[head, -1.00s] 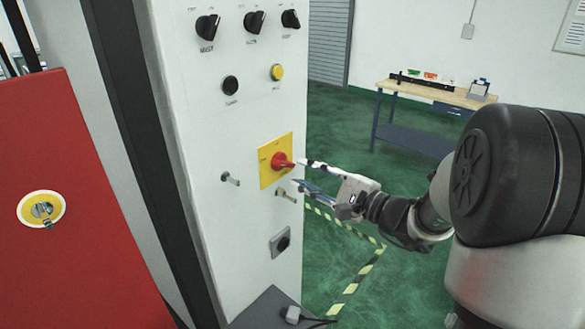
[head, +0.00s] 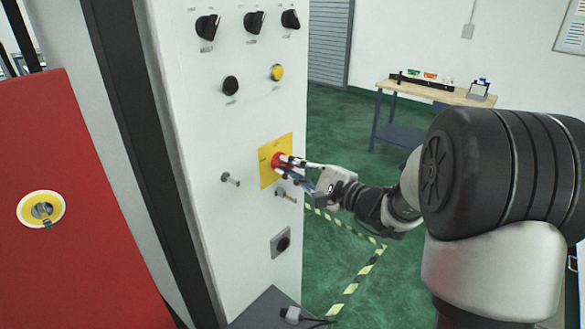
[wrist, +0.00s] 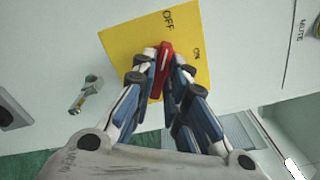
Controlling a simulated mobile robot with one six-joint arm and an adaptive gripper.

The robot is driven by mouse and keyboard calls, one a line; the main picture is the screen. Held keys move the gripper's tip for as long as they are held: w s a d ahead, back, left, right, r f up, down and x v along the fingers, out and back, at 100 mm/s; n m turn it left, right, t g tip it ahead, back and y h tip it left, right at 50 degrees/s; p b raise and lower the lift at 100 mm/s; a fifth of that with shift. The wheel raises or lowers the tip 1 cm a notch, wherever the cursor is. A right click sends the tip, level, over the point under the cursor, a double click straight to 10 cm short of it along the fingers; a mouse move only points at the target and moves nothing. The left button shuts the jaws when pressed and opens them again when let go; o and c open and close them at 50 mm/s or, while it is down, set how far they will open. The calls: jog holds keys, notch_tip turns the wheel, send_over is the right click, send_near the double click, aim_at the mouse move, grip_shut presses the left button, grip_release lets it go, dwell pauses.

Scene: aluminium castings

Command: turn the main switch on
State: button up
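The main switch is a red handle (head: 278,161) on a yellow plate (head: 267,178) on the white cabinet front. In the wrist view the red handle (wrist: 163,68) lines up with the OFF mark; the ON mark is to its right on the yellow plate (wrist: 120,42). My gripper (head: 284,168) is at the switch, its fingers close together. In the wrist view my gripper (wrist: 165,62) has one finger on each side of the handle, and they appear closed on it. The fingers hide part of the handle in the head view.
Black knobs (head: 207,27) and a yellow button (head: 277,72) sit above. A red panel (head: 85,230) is at left, a workbench (head: 430,92) behind.

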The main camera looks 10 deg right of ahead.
grip_shut()
jog(key=shift+m, duration=0.3)
jog(key=m+p, duration=0.1)
jog(key=m, duration=0.4)
jog(key=shift+p, duration=0.3)
jog(key=m+p, duration=0.3)
jog(key=m, duration=0.3)
jog(key=shift+m, duration=0.3)
jog(key=o, duration=0.5)
grip_release()
